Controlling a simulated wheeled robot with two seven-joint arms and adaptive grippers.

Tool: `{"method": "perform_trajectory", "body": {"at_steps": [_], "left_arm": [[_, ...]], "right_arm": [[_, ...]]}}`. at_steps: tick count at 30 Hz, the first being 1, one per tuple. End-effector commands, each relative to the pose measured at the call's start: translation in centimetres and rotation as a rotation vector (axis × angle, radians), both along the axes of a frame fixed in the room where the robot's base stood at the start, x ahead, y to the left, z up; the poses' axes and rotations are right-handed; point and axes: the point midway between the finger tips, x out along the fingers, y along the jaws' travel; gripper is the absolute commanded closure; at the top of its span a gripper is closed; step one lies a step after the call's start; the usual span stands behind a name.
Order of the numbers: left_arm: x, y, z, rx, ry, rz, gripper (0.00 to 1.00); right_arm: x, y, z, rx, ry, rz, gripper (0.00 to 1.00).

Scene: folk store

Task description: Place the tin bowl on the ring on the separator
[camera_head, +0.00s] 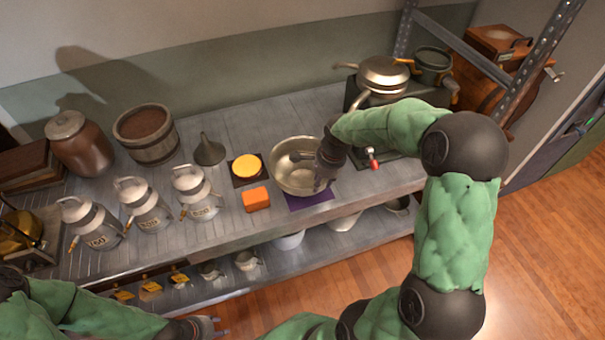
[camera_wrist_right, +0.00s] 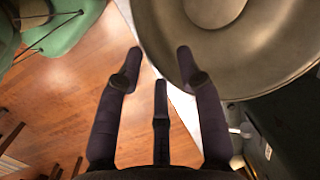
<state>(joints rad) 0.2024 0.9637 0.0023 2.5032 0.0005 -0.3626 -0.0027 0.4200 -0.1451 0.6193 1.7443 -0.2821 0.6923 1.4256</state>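The tin bowl (camera_head: 283,181), wide, round and shiny, sits upright on the counter, partly over a purple mat (camera_head: 312,197). It fills the upper right of the right wrist view (camera_wrist_right: 270,65). My right gripper (camera_head: 309,170) is at the bowl's right rim, fingers apart (camera_wrist_right: 157,60); one finger overlaps the bowl and another is outside it. I cannot tell whether they touch it. A dark appliance with a red-handled lever (camera_head: 373,160), perhaps the separator, stands right of the bowl, mostly behind my right arm; I cannot make out its ring. My left gripper (camera_head: 214,327) is low, open and empty.
An orange block (camera_head: 256,199) and a yellow disc on a dark mat (camera_head: 246,167) lie left of the bowl. A funnel (camera_head: 208,152), several milk cans (camera_head: 145,205) and a wooden tub (camera_head: 147,135) stand further left. A metal post (camera_head: 540,60) rises at the right.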

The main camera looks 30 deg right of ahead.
Motion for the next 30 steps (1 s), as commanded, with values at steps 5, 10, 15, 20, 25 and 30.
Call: {"method": "perform_trajectory", "body": {"at_steps": [5, 10, 15, 20, 25, 30], "left_arm": [[0.0, 0.0, -1.8, 0.0, 0.0, 0.0, 0.6], [0.0, 0.0, -2.3, 0.0, 0.001, 0.0, 0.6], [0.0, 0.0, -2.1, 0.0, 0.0, 0.0, 0.6], [0.0, 0.0, -2.1, 0.0, 0.0, 0.0, 0.6], [0.0, 0.0, -2.1, 0.0, 0.0, 0.0, 0.6], [0.0, 0.0, -2.1, 0.0, 0.0, 0.0, 0.6]], "right_arm": [[0.5, 0.3, -2.9, 0.002, 0.004, 0.002, 0.63], [0.8, 0.4, -4.1, 0.001, 0.0, 0.0, 0.63], [0.8, 0.4, -3.9, 0.001, 0.0, 0.0, 0.63], [0.8, 0.4, -3.9, 0.001, 0.0, 0.0, 1.0], [0.7, 0.5, -4.0, 0.001, 0.003, 0.0, 1.0], [0.7, 0.5, -4.0, 0.001, 0.004, 0.001, 1.0]]}}
